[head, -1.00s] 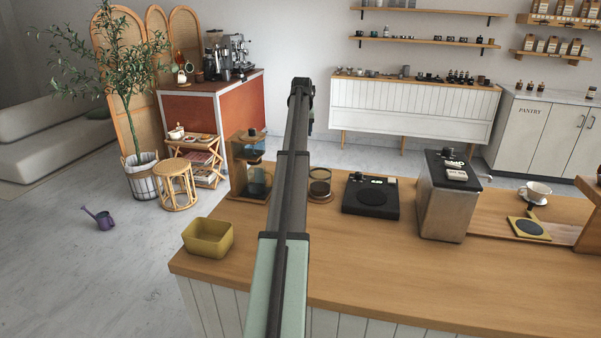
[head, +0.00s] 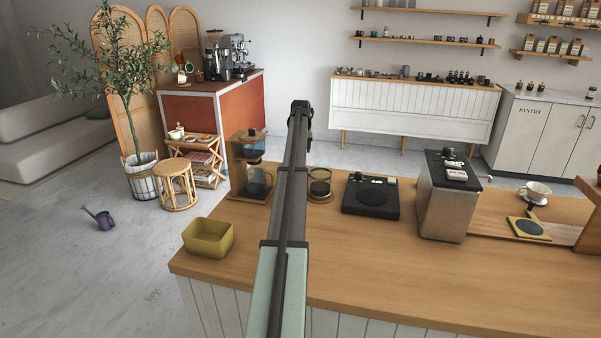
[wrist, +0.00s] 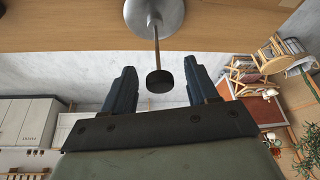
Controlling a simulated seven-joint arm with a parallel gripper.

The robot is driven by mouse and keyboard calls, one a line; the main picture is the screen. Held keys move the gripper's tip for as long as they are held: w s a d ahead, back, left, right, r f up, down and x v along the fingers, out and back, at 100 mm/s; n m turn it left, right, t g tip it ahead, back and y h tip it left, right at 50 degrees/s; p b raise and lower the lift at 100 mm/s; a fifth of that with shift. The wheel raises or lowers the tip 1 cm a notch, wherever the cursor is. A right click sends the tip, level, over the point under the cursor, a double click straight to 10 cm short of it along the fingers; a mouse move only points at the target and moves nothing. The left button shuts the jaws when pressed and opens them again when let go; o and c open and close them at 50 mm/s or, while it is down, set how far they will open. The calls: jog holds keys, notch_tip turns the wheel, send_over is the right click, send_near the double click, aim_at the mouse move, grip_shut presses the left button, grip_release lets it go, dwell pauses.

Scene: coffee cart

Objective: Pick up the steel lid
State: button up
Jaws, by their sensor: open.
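In the wrist view, the steel lid (wrist: 140,12) is a round grey disc at the top edge, with a thin rod and a black knob (wrist: 160,81). Part of the disc is cut off by the picture edge. My gripper (wrist: 159,66) is open, with one dark finger on each side of the knob. The knob shows between the fingers, with gaps on both sides. I cannot tell how far it is from them in depth. In the head view I cannot make out the lid or the fingers; my arm covers that part of the counter.
The counter's front is clear.

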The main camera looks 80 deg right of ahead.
grip_shut()
dwell(0.4)
